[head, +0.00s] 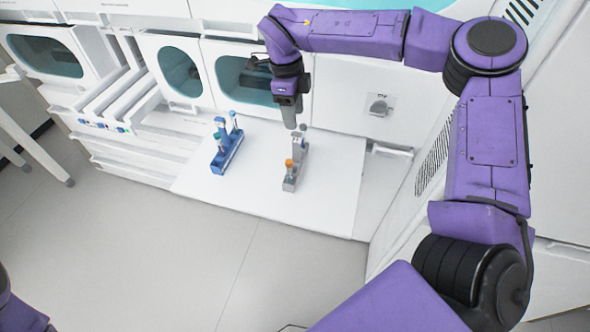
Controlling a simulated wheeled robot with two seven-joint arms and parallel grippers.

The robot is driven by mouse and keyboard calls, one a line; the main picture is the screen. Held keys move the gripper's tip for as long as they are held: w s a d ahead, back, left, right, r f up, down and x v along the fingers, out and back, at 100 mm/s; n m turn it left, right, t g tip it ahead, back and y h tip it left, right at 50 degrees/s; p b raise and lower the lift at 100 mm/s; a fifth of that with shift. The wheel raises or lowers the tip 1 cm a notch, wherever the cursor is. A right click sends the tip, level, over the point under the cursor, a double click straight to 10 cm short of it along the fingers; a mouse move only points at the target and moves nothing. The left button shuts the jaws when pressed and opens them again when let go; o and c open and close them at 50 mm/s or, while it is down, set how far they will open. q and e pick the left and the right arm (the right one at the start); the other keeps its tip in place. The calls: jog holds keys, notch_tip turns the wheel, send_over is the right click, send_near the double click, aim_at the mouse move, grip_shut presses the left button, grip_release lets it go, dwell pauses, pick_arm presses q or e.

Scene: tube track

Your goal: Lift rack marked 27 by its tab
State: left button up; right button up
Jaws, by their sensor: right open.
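A grey rack (290,184) stands on the white work surface, with an orange-capped tube (289,165) near its front end. A blue rack (228,154) stands to its left, with tubes or upright parts at both ends. The number 27 cannot be read on either rack at this size, and I cannot make out the tabs clearly. My right gripper (291,120) points down above the far end of the grey rack. It is open, and whether it touches the rack cannot be told. My left gripper is not in view.
The white work surface (335,185) is clear around both racks. Behind it stand white cabinets with dark oval windows (180,72). White drawers or shelves (125,150) lie to the left. A grey floor (190,265) is in front.

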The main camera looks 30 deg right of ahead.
jog(key=p, duration=0.2)
send_over(297, 161)
notch_tip(297, 161, down, 11)
jog(key=shift+w+d+r, duration=0.1)
jog(key=shift+w+d, duration=0.05)
grip_shut()
